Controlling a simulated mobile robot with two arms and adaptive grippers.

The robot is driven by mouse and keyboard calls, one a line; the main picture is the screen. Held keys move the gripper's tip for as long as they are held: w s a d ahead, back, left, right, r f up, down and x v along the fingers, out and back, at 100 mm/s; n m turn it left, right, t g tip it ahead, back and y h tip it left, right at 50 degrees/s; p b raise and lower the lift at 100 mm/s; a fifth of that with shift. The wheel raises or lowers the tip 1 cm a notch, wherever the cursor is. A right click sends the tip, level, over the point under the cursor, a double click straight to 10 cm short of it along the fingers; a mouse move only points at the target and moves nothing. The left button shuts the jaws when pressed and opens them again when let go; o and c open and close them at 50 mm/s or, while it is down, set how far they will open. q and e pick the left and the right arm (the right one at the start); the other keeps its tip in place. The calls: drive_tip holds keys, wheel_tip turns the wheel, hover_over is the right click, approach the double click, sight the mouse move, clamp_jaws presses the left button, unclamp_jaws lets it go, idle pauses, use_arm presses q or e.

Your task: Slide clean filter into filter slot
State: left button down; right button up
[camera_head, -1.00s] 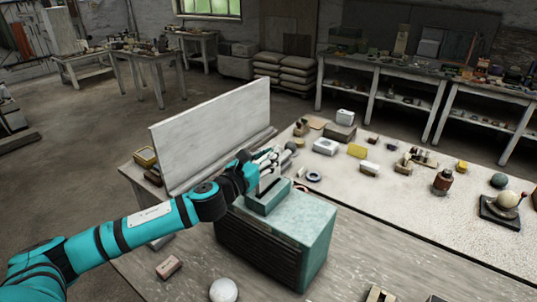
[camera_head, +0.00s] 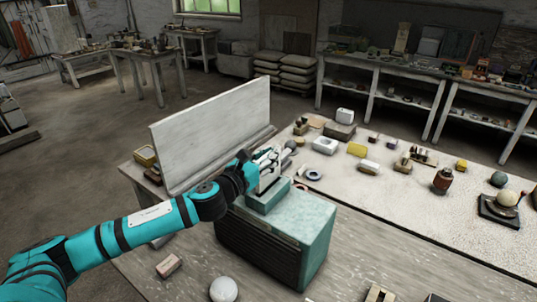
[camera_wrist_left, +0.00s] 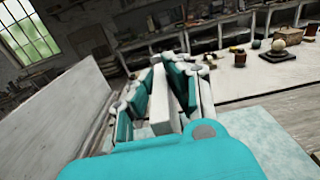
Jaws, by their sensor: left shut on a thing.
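A teal box-shaped unit (camera_head: 312,228) with a dark louvred front stands on the workbench. A raised teal slot housing (camera_head: 266,202) sits on its top. My left gripper (camera_head: 267,164) is over this housing, shut on a pale slab, the clean filter (camera_head: 267,180). The filter stands roughly upright with its lower end at the housing; how deep it sits in the opening cannot be told. In the left wrist view the pale filter (camera_wrist_left: 161,103) is between the fingers of the left gripper (camera_wrist_left: 160,82). My right gripper is not in view.
A tall pale board (camera_head: 212,135) stands left of the unit, close to my left arm. A white sphere (camera_head: 223,290) and a small block (camera_head: 169,265) lie in front. Several small items, including a brown jar (camera_head: 443,180), occupy the bench at right.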

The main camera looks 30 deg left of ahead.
use_arm(q)
drive_tip(key=shift+f+b, duration=1.85)
drive_tip(key=shift+f, duration=0.65)
drive_tip(key=c, duration=1.2)
unclamp_jaws()
drive_tip(key=shift+c, duration=0.2)
drive_tip(key=shift+r, duration=0.15)
drive_tip(key=shift+r+p, duration=1.95)
drive_tip(key=shift+p, duration=0.3)
drive_tip(key=shift+f, duration=0.1)
